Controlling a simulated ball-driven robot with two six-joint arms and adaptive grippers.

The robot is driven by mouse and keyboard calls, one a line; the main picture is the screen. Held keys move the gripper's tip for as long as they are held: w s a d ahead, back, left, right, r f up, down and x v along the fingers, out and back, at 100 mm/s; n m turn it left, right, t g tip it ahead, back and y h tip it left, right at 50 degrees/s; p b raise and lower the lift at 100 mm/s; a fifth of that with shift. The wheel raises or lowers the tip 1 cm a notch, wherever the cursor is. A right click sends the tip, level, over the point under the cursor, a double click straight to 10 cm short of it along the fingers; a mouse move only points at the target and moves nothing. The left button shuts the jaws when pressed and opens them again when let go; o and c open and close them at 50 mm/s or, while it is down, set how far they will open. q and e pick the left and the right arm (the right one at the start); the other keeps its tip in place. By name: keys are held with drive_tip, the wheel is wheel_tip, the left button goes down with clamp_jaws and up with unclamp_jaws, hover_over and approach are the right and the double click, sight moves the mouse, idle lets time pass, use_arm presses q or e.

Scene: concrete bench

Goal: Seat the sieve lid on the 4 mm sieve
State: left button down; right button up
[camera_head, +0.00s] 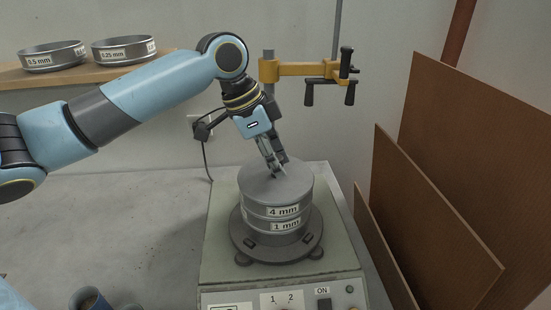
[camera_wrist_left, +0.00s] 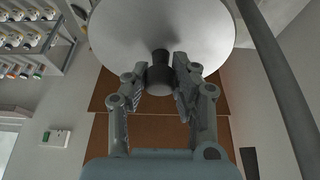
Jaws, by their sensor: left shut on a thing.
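The grey round sieve lid (camera_head: 256,186) is level at the top of the sieve stack, over the 4 mm sieve (camera_head: 256,207). From this angle I cannot tell whether its rim is fully down or a thin gap is left. The 1 mm sieve (camera_head: 257,224) sits below, on the shaker's round plate. My left gripper (camera_head: 273,166) reaches down from above and is shut on the lid's dark knob (camera_wrist_left: 160,76). In the left wrist view the lid's disc (camera_wrist_left: 160,22) fills the top, and the fingers (camera_wrist_left: 160,88) flank the knob. My right gripper is not in view.
The shaker (camera_head: 222,255) stands on the grey bench. The 0.5 mm sieve (camera_head: 52,56) and 0.25 mm sieve (camera_head: 123,49) rest on a wooden shelf. A yellow clamp arm (camera_head: 297,71) is behind the stack. Brown boards (camera_head: 440,190) lean at the right. The bench left of the shaker is mostly clear.

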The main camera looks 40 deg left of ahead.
use_arm(q)
drive_tip(key=c, duration=1)
unclamp_jaws()
drive_tip(key=shift+r, duration=0.1)
drive_tip(key=v, duration=1.1)
drive_tip(key=shift+s+r, duration=0.15)
drive_tip(key=shift+r, duration=0.2)
drive_tip(key=shift+a, duration=0.15)
